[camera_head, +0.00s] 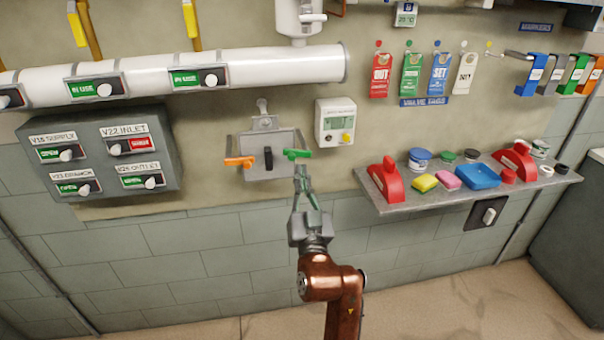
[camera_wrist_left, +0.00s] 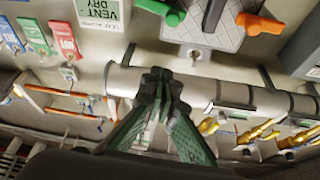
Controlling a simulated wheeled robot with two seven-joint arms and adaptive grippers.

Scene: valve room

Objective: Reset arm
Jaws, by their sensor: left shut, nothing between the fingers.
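My left gripper (camera_head: 302,172) is raised in front of the wall in the middle of the head view, with its fingers pointing up. It is shut and empty. Its tips are just below a green handle (camera_head: 296,154); I cannot tell whether they touch it. The handle is on the right side of a grey plate (camera_head: 284,140) with a black lever and an orange handle (camera_head: 239,161). In the left wrist view the closed green fingers (camera_wrist_left: 160,82) show in the middle. The green handle (camera_wrist_left: 160,10) and orange handle (camera_wrist_left: 262,27) are at the top there. My right gripper is not in view.
A shelf (camera_head: 400,204) with red holders, sponges and tins juts out at the right. A grey valve panel (camera_head: 100,154) is at the left. A white pipe (camera_head: 270,66) runs above. A white meter box (camera_head: 335,121) is beside the grey plate.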

